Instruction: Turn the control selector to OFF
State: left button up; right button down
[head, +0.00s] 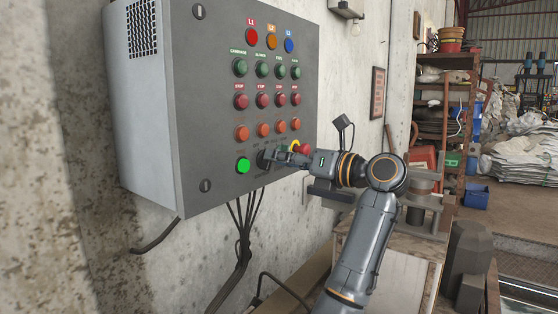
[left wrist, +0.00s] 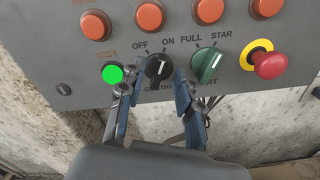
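The control selector (left wrist: 157,66) is a black knob with a white pointer mark, below the OFF and ON labels in the left wrist view. The mark stands nearly upright, leaning slightly toward ON. In the head view the selector (head: 262,159) is partly hidden by my gripper. My left gripper (left wrist: 158,82) is open, with one finger on each side of the knob's lower part. I cannot tell whether either finger touches it. The head view shows this gripper (head: 277,158) at the panel's lower right. My right gripper is not in view.
A lit green button (left wrist: 112,74) is close left of the selector. A green selector (left wrist: 208,63) and a red emergency stop (left wrist: 269,65) are to the right. Orange buttons (left wrist: 150,15) run above. Cables (head: 243,225) hang below the grey control box (head: 146,100).

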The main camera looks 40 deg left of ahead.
pick_arm(q)
jog(key=shift+a, duration=0.55)
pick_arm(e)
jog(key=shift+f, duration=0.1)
pick_arm(q)
grip_shut()
jog(key=shift+n, duration=0.4)
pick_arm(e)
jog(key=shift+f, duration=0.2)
pick_arm(q)
jog(key=shift+s+n+b, duration=0.2)
jog(key=shift+n+b, duration=0.7)
jog(key=shift+n, duration=1.45)
jog(key=shift+s+n+b, duration=0.2)
jog(key=shift+n+b, duration=0.7)
jog(key=shift+n, duration=1.45)
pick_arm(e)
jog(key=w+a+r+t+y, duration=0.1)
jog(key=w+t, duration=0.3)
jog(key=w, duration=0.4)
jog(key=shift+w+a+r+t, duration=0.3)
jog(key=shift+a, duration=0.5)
